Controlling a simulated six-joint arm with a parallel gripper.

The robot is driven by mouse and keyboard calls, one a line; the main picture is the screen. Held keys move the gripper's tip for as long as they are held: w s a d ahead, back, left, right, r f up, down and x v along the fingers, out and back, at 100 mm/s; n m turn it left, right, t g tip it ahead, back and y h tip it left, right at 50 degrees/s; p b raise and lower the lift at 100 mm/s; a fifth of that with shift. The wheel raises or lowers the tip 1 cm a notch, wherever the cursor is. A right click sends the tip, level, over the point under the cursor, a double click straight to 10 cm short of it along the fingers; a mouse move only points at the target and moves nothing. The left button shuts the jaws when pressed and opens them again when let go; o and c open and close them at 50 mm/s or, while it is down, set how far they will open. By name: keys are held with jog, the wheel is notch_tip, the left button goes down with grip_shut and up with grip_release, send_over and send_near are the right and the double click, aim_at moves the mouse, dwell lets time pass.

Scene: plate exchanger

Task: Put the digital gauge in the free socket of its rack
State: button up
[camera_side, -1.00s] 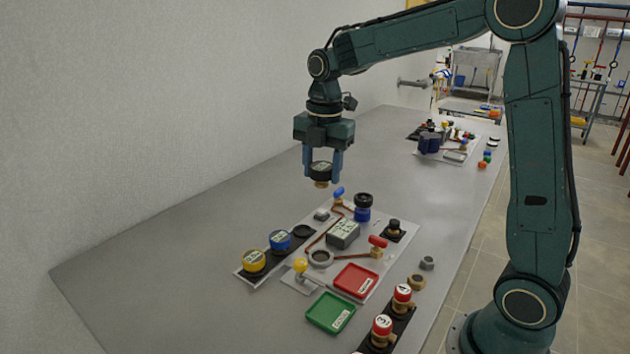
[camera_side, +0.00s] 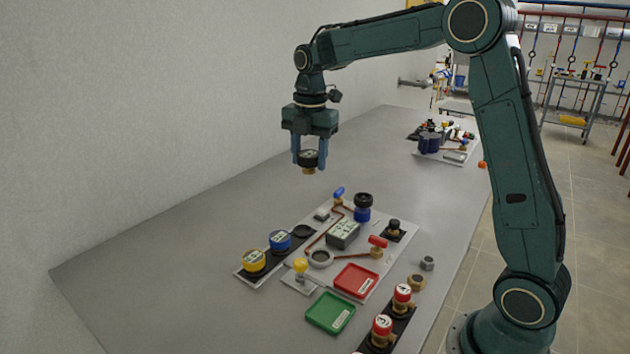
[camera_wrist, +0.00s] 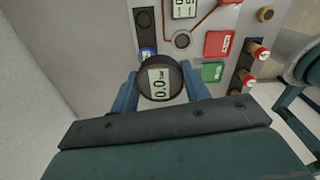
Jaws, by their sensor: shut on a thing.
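The digital gauge (camera_side: 308,158) is a round black body with a brass stem below. My gripper (camera_side: 309,162) is shut on it and holds it upright, high above the table. In the wrist view the gauge (camera_wrist: 160,82) shows its display between the blue fingers. The black gauge rack (camera_side: 276,258) stands at the panel's left edge. A yellow gauge (camera_side: 254,261) and a blue gauge (camera_side: 280,241) sit in it. Its far socket (camera_side: 303,231) is empty; the socket (camera_wrist: 144,19) also shows in the wrist view. The held gauge hides part of the rack there.
The panel carries a grey box (camera_side: 343,234), a red tray (camera_side: 356,281), copper pipes and valves. A green tray (camera_side: 330,313) and a rack of red-capped valves (camera_side: 382,329) lie nearer. The table's left side is bare, beside the wall.

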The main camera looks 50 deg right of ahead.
send_over(303, 232)
notch_tip(303, 232, down, 16)
dwell(0.9)
jog(key=shift+f, duration=2.15)
jog(key=shift+f, duration=0.15)
jog(key=o, duration=1.1)
